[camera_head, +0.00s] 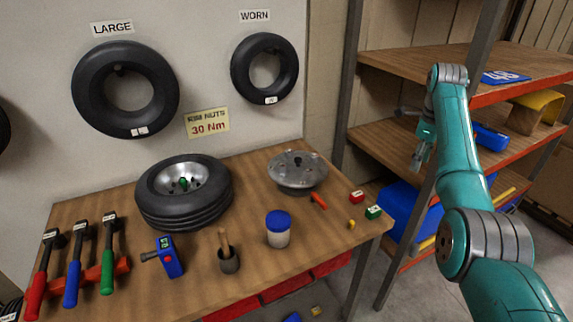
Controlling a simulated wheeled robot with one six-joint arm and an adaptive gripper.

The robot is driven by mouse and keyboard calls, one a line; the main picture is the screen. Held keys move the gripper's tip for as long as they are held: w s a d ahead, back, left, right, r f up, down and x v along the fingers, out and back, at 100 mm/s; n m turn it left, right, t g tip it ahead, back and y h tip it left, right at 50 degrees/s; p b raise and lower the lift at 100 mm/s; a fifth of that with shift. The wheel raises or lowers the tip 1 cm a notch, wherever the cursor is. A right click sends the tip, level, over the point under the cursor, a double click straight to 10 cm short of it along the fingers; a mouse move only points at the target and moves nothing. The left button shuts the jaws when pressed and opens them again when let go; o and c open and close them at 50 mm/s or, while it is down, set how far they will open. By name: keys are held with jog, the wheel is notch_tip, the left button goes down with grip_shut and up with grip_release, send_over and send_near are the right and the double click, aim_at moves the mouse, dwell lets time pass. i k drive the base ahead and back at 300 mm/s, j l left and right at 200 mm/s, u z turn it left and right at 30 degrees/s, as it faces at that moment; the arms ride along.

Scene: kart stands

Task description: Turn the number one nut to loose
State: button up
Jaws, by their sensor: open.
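A black tyre (184,205) lies flat on the workbench, around a silver rim (172,178) with a small green piece at its centre. A grey metal disc (297,172) with small dark points on its face lies at the back right of the bench. I cannot make out which nut is number one, or any nut numbers. My teal arm reaches up at the right, and my gripper (417,145) is open and empty in front of the shelves. It is well to the right of the disc and the tyre, touching neither.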

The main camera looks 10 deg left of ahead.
aim_at(307, 173)
jog(key=j, duration=0.75)
jog(key=i+j, duration=0.15)
jog(key=j, duration=0.6)
jog(key=l, duration=0.35)
jog(key=i, duration=0.05)
